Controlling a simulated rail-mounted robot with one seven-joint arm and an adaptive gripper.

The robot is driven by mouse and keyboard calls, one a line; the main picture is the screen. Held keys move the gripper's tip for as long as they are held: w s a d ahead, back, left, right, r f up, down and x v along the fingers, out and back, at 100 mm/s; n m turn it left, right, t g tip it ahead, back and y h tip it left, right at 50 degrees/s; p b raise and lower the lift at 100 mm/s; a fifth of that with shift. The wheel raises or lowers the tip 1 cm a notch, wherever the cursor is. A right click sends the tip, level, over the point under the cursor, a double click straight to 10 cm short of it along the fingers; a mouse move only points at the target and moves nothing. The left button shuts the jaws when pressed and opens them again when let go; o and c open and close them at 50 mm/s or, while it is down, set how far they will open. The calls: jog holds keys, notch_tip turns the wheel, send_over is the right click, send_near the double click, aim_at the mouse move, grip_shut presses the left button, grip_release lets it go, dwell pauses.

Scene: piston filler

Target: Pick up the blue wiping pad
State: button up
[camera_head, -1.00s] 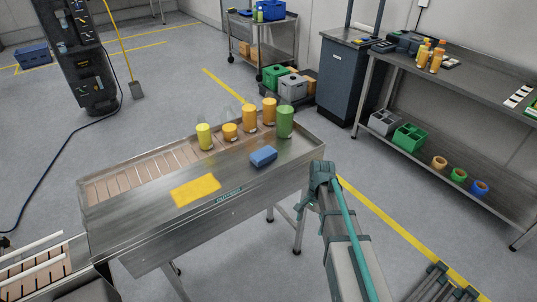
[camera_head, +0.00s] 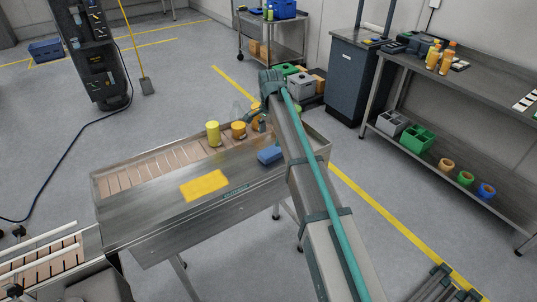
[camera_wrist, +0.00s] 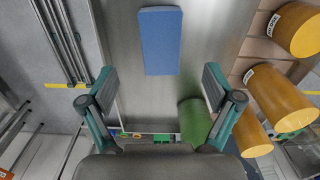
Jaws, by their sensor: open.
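The blue wiping pad (camera_head: 269,155) lies flat on the steel table (camera_head: 150,213), close beside my forearm in the head view. In the wrist view the pad (camera_wrist: 160,40) shows whole at the top centre, its long side running up the picture. My gripper (camera_wrist: 158,88) is open and empty, with its two fingers spread wide. The pad is ahead of the fingertips in the picture, not between them. In the head view my wrist and arm hide most of the gripper and some containers behind it.
A green cylinder (camera_wrist: 194,122) is close to the right finger in the wrist view. Orange cylinders (camera_wrist: 278,97) stand to the right. A yellow cylinder (camera_head: 213,134) stands by the slatted strip, and a yellow patch (camera_head: 204,185) marks the table. The table's front left is clear.

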aim_at(271, 151)
jog(key=shift+w+d+f+p, duration=0.1)
jog(key=shift+f+p, duration=0.5)
jog(key=shift+f, duration=1.45)
jog(key=shift+w+f+p, duration=0.1)
jog(key=shift+f+p, duration=0.45)
jog(key=shift+f, duration=1.45)
jog(key=c, duration=1.1)
jog(key=shift+c, duration=0.2)
jog(key=shift+r, duration=0.75)
jog(key=s+d+r+b, duration=0.2)
jog(key=s+r+b, duration=0.2)
jog(key=s+r, duration=0.7)
jog(key=s, duration=0.2)
jog(key=shift+s+r, duration=0.25)
jog(key=shift+s, duration=0.15)
jog(key=shift+d, duration=0.1)
